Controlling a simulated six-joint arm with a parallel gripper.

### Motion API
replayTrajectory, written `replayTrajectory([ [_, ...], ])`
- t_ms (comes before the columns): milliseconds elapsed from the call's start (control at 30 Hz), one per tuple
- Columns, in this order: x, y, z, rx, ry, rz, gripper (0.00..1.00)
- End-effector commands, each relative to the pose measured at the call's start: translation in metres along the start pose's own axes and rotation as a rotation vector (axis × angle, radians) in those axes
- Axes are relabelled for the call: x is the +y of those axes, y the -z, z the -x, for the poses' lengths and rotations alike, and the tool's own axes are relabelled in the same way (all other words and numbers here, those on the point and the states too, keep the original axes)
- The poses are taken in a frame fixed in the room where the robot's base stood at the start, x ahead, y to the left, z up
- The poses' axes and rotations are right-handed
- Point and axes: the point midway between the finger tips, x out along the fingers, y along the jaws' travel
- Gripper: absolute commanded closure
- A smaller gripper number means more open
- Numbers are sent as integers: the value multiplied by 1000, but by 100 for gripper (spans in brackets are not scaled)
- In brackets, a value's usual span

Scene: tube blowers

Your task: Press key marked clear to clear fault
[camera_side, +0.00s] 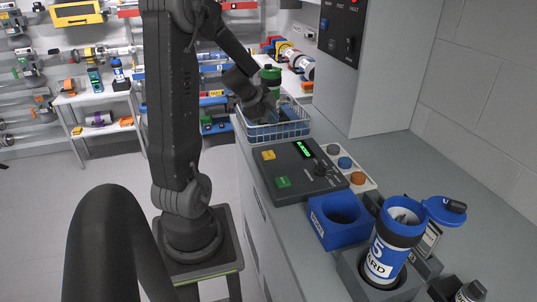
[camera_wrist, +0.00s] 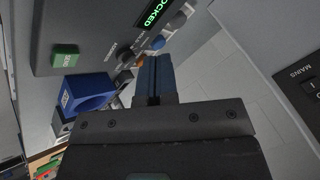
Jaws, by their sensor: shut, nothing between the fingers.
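The grey control panel (camera_side: 290,192) lies on the counter in the side view. It carries a yellow key (camera_side: 268,155), a green key (camera_side: 283,182), a dark knob (camera_side: 320,170) and a lit green display (camera_side: 304,149). The yellow key's marking is too small to read. In the wrist view the green key (camera_wrist: 65,57) seems to read "SEND", and the display (camera_wrist: 154,13) shows letters ending in "OCKED". The yellow key is outside that view. My gripper (camera_wrist: 154,62) is shut and empty. In the side view it is by the wire basket, behind the panel and apart from the keys.
The wire basket (camera_side: 262,134) stands behind the panel. Grey, blue and orange (camera_side: 357,178) round buttons line the panel's right. A blue holder (camera_side: 322,235) and an open blue-lidded carrier (camera_side: 384,262) stand in front. A wall cabinet (camera_side: 375,75) rises at the right.

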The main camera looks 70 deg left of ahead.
Motion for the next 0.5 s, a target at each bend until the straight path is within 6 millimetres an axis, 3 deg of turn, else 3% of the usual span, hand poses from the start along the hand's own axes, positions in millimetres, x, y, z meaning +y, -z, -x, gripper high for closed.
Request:
replayTrajectory([
  [500,4,-8,-2,-7,-29,-2,100],
])
